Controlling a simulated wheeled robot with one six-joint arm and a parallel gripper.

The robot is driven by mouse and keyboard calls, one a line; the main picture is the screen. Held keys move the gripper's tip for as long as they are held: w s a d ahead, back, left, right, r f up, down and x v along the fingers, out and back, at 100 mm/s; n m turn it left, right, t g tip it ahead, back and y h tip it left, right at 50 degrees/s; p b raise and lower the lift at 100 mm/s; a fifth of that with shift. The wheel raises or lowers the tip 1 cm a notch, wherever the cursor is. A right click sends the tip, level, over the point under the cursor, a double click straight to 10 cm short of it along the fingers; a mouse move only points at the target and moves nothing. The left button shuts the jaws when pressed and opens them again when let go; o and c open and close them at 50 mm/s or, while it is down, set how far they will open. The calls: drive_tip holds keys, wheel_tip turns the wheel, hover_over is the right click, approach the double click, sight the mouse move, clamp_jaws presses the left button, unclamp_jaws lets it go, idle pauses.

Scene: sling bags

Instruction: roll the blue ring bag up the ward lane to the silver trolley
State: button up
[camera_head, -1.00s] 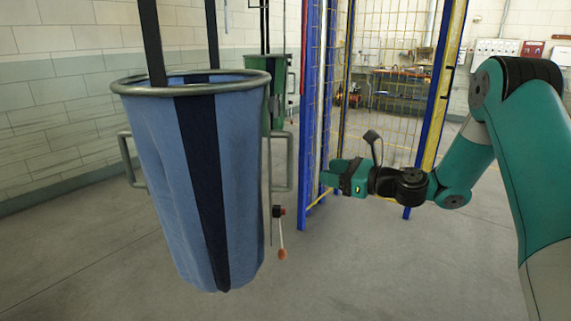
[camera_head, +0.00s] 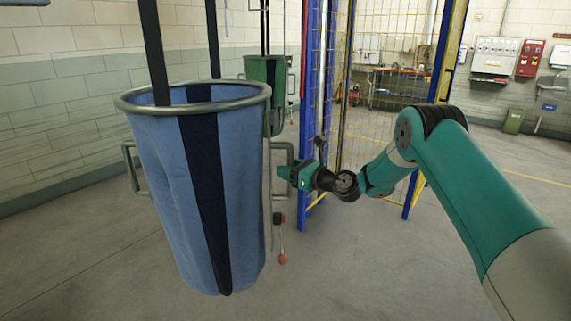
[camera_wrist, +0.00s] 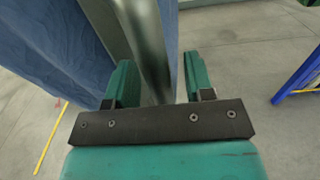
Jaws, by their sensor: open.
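The blue ring bag (camera_head: 170,180) hangs from dark straps at the left of the head view, with a grey metal ring round its mouth and a dark stripe down its front. Grey handles stick out on its left and right sides. My gripper (camera_head: 284,172) is at the right-hand handle (camera_head: 290,160). In the wrist view my gripper (camera_wrist: 155,82) is open, with the grey handle bar (camera_wrist: 149,45) between its two green fingers. The blue cloth (camera_wrist: 55,50) is left of the bar. I see no silver trolley.
A green bag (camera_head: 264,80) hangs farther back, behind the blue one. A blue-and-yellow mesh fence (camera_head: 345,100) stands close to the right of my gripper. A cord with an orange knob (camera_head: 283,259) hangs beside the bag. The grey floor in front is clear.

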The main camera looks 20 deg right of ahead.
drive_tip(key=shift+x, duration=0.75)
clamp_jaws()
drive_tip(key=shift+s, duration=0.25)
unclamp_jaws()
drive_tip(key=b+v, duration=0.5)
drive_tip(key=v, duration=1.2)
